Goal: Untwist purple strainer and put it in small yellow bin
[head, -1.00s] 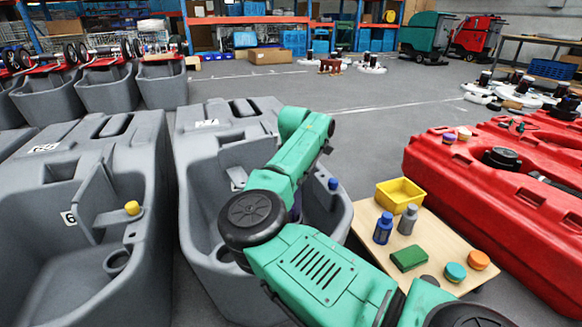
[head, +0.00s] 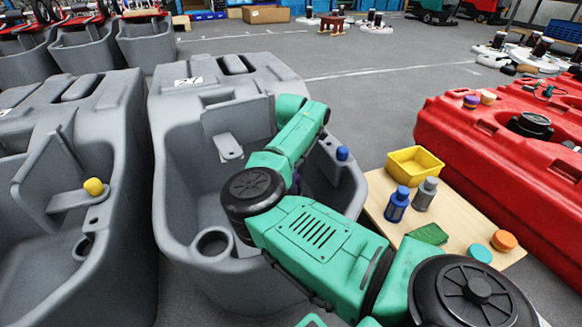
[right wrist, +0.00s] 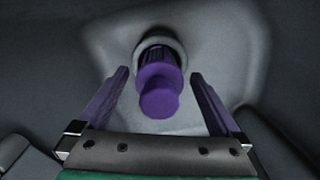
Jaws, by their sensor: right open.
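The purple strainer (right wrist: 160,100) sits in a round grey socket in the wall of the grey tank (head: 178,140). In the right wrist view its round end points towards me. My right gripper (right wrist: 159,74) is open, with one purple-padded finger on each side of the strainer and a gap on both sides. In the head view my right arm reaches into the tank and hides most of the gripper and the strainer. The small yellow bin (head: 408,177) stands on a wooden board to the right of the tank and looks empty. My left gripper is not in view.
The board (head: 455,238) also carries a blue bottle (head: 397,205), a grey bottle (head: 425,195), a green pad, and a teal and an orange disc. A red tank (head: 490,150) lies right of it. Another grey tank (head: 120,130) stands close on the left.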

